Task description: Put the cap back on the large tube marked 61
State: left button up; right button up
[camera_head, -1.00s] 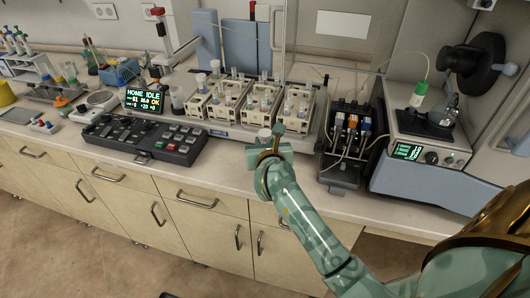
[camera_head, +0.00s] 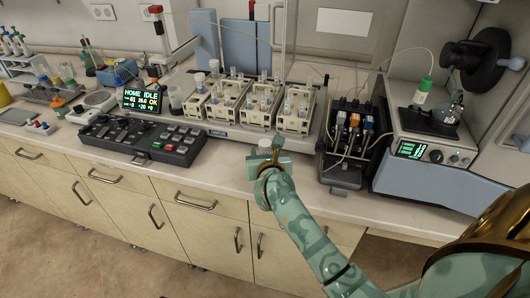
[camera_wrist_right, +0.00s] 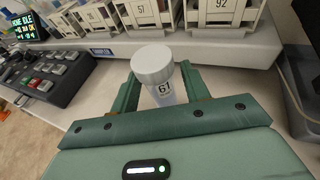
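The large tube marked 61 (camera_wrist_right: 164,90) stands on the bench in front of the sampler in the right wrist view. A pale grey-white cap (camera_wrist_right: 152,63) sits on its top there; whether it is fully seated cannot be told. The cap also shows in the head view (camera_head: 265,143). My right gripper (camera_wrist_right: 160,85) has its green fingers apart, one on each side of the tube, with a gap visible on the left. The tube's lower part is hidden by the gripper. My right gripper also shows in the head view (camera_head: 267,157). My left gripper is not in view.
Sampler racks with vials (camera_head: 229,103) stand just behind the tube. A black keypad panel (camera_head: 140,138) lies to the left, a dark pump (camera_head: 347,145) to the right. A narrow strip of bare bench (camera_head: 225,172) runs along the front edge.

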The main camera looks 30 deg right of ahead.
jog(key=shift+s+r, duration=0.1)
jog(key=shift+r, duration=0.25)
jog(key=p+v, duration=0.2)
jog(key=v, duration=0.9)
jog(key=shift+s+a, duration=0.2)
jog(key=shift+s, duration=0.1)
jog(key=shift+r, duration=0.1)
